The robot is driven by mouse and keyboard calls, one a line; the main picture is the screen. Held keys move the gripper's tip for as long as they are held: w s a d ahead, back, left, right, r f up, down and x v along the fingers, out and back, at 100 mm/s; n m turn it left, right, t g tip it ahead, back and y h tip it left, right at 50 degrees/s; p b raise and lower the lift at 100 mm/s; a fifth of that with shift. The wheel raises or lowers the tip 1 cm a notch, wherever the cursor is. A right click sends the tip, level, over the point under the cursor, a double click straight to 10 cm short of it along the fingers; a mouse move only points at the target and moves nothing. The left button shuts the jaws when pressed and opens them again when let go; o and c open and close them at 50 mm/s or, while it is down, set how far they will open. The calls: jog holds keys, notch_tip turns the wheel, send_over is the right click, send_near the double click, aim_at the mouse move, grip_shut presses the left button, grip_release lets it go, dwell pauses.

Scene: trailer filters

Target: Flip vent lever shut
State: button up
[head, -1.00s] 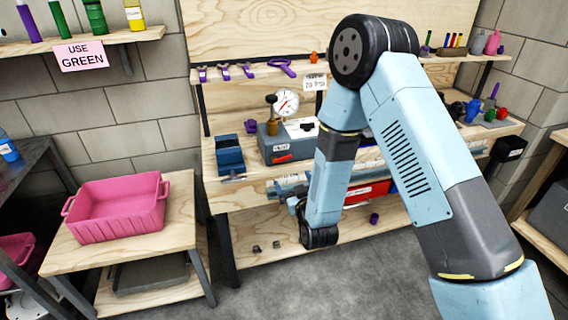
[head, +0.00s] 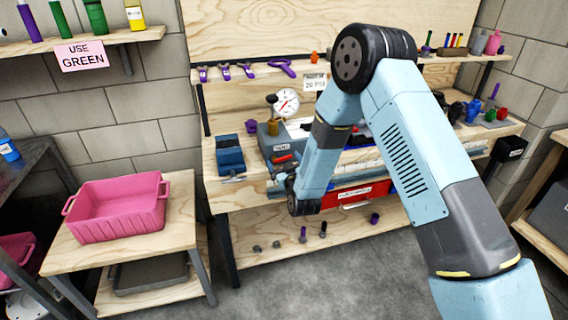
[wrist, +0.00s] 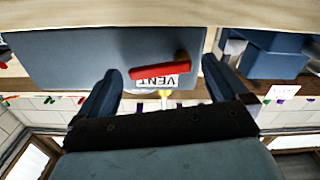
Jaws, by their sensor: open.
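The red vent lever (wrist: 158,71) lies nearly level across the front of a grey-blue box (wrist: 80,60), with a brass-coloured pivot at its right end in the wrist view. The VENT label (wrist: 160,82), upside down there, is partly covered by the lever. In the head view the red lever (head: 283,158) shows on the front of the box, just above my wrist. My gripper (wrist: 160,90) is open and empty. Its two dark fingers flank the lever in the wrist view, apart from it. In the head view my wrist hides most of the gripper.
A pressure gauge (head: 286,103) stands behind the box. A blue box (head: 229,154) is to its left on the bench. A red drawer or panel (head: 350,193) is below the bench top. A pink bin (head: 118,211) stands on the left table, clear of my arm.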

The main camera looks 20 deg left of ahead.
jog(key=shift+c, duration=0.5)
jog(key=c, duration=1)
jog(key=shift+o, duration=0.2)
jog(key=shift+f+m, duration=0.25)
jog(key=shift+m, duration=0.95)
jog(key=o, duration=1.1)
jog(key=shift+c, duration=0.2)
jog(key=v, duration=1.4)
jog(key=shift+w+f, duration=0.1)
jog(key=shift+f, duration=0.05)
